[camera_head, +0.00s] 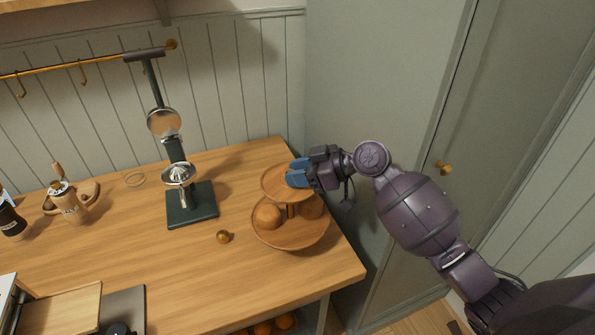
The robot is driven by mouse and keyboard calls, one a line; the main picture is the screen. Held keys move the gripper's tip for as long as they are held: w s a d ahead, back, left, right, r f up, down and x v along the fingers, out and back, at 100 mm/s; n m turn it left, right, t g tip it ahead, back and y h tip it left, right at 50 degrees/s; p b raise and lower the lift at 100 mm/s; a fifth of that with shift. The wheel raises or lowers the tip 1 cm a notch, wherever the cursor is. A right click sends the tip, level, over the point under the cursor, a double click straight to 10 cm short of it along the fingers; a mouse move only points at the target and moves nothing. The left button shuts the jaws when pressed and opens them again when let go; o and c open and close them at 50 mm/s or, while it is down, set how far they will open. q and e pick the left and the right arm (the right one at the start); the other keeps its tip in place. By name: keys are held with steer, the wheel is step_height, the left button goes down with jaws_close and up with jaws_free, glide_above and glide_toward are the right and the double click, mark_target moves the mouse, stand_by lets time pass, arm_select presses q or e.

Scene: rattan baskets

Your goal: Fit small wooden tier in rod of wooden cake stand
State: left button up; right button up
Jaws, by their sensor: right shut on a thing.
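The wooden cake stand (290,243) stands near the right end of the wooden table, with round orange-brown things on its large lower tier. The small wooden tier (275,185) is above it, roughly level. My right gripper (297,172) comes in from the right with blue fingertips shut on the small tier's right side. A short piece of the rod shows under the small tier; whether the rod passes through the tier is hidden. My left gripper is not in view.
A dark green press with a lever (192,205) stands left of the stand. A small brass ball (223,237) lies between them. A grinder (67,200) and a wooden board (62,308) are farther left. A tall grey-green cabinet (385,80) closes off the right back.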

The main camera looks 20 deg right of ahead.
steer(key=shift+f+b, duration=0.35)
steer(key=shift+f, duration=0.2)
steer(key=shift+f+b, duration=0.4)
steer(key=shift+f, duration=0.2)
steer(key=shift+f, duration=0.35)
steer(key=shift+f+b, duration=0.25)
steer(key=shift+b, duration=0.15)
steer(key=o, duration=1)
steer(key=shift+o, duration=0.2)
steer(key=shift+d, duration=0.1)
